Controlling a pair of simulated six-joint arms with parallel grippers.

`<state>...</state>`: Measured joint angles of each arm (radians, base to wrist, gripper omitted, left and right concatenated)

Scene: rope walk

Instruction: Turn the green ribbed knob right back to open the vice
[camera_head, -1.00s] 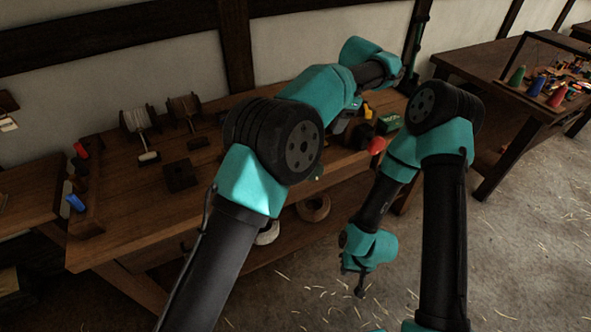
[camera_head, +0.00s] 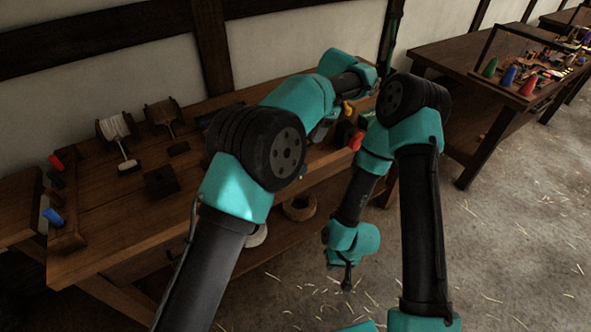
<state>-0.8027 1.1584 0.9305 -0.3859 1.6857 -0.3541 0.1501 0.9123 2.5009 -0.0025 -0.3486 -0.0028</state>
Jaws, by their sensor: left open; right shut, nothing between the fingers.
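A small green part (camera_head: 367,119) shows at the right end of the workbench (camera_head: 115,225), behind my arms. It is too small to tell whether it is the ribbed knob, and I cannot make out the vice. My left gripper (camera_head: 374,88) is at the end of its arm, above the bench's right end. It is open, but its fingers are largely hidden beside my right elbow. My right gripper (camera_head: 346,281) hangs low in front of the bench, over the floor, pointing down. It is shut and empty, apart from everything.
A red ball (camera_head: 355,141) and a yellow part (camera_head: 347,108) sit by the green part. Spools (camera_head: 116,128) and a dark block (camera_head: 160,182) stand on the bench's left. A coil (camera_head: 299,207) lies beneath. Another table (camera_head: 465,72) with coloured cones is at right; straw-strewn floor is open between.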

